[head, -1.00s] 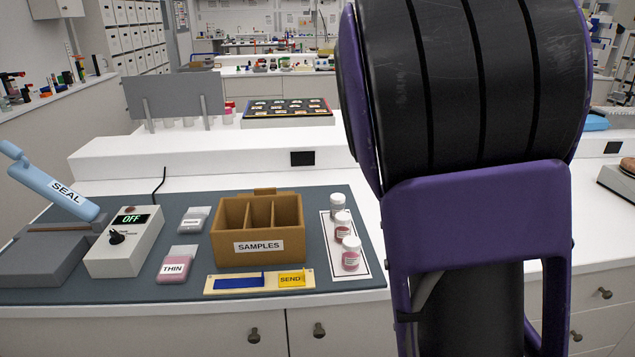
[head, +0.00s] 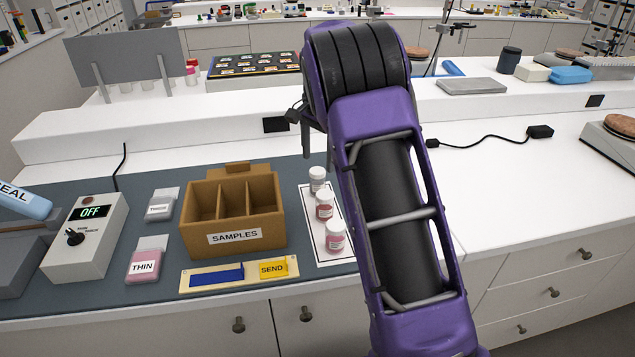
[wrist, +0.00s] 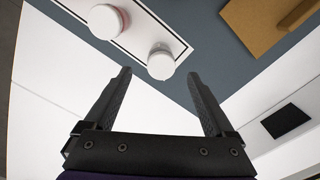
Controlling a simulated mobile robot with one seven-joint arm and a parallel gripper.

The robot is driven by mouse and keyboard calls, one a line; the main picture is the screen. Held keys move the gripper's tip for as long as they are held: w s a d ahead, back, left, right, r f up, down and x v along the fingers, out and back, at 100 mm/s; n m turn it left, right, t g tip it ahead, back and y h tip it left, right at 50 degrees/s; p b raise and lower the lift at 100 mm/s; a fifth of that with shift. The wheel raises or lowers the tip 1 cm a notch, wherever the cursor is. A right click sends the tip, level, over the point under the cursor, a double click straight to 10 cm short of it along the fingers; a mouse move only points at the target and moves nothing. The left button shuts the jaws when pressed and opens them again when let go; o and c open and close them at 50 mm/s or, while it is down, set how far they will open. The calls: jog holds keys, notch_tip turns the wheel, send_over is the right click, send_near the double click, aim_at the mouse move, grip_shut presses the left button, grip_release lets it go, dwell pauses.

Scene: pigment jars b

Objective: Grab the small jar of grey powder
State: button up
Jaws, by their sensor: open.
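The small jar of grey powder (head: 317,180) has a white cap and stands upright at the far end of a row of three jars on a white card (head: 309,215). In the wrist view its white cap (wrist: 161,64) shows just beyond the fingertips, between their lines. My gripper (wrist: 159,77) is open with nothing between its fingers. In the head view my gripper (head: 318,155) hangs above and behind the grey jar, partly hidden by my arm. The gap to the jar is hard to judge.
A red powder jar (head: 325,205) and a pink powder jar (head: 335,236) stand nearer on the same card. A brown SAMPLES box (head: 273,238) stands to the left. The raised white ledge (head: 200,125) runs behind. The white counter at right is mostly clear.

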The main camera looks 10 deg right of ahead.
aim_at(318, 181)
notch_tip(318, 181, down, 8)
jog(key=shift+w+f, duration=0.1)
jog(key=shift+f, duration=0.1)
grip_shut()
dwell(0.7)
